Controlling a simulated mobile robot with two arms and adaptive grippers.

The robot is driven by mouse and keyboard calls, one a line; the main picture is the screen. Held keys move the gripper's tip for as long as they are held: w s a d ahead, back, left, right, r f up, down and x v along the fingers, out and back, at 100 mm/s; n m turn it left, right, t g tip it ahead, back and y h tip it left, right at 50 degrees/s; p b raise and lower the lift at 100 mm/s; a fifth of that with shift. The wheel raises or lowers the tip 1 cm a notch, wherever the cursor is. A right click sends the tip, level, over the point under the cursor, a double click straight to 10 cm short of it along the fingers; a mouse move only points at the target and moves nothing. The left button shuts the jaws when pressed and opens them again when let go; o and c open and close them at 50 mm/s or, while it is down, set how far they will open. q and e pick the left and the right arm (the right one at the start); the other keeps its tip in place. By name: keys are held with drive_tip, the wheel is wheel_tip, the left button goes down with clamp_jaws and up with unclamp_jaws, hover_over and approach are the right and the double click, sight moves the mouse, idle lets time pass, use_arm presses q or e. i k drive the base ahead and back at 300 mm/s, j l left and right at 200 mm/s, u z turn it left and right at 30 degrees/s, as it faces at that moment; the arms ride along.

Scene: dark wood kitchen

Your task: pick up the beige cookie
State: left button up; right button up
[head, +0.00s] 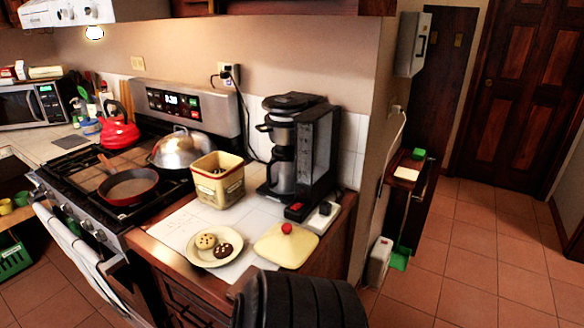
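The beige cookie (206,241) has dark chips. It lies on a pale round plate (199,259) on the counter. A dark brown cookie (224,250) with light chips lies beside it on the right, close to it or touching. Neither of my grippers shows in the head view.
A pale yellow lid or board with a red knob (287,243) lies right of the plate. A yellow tin (217,184) and a black coffee maker (297,150) stand behind. The stove with a red pan (128,185) is left. A dark ribbed shape (300,302) fills the bottom centre.

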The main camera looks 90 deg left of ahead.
sight(206, 242)
drive_tip(key=i+j+u, duration=0.1)
drive_tip(key=i+u, duration=0.15)
drive_tip(key=u, duration=0.15)
drive_tip(key=i+u, duration=0.25)
drive_tip(key=u, duration=0.15)
drive_tip(key=i+u, duration=0.3)
drive_tip(key=u, duration=0.15)
drive_tip(key=i+l+u, duration=0.1)
drive_tip(key=i+u, duration=0.15)
drive_tip(key=u, duration=0.15)
drive_tip(key=i+l+u, duration=0.2)
drive_tip(key=u, duration=0.2)
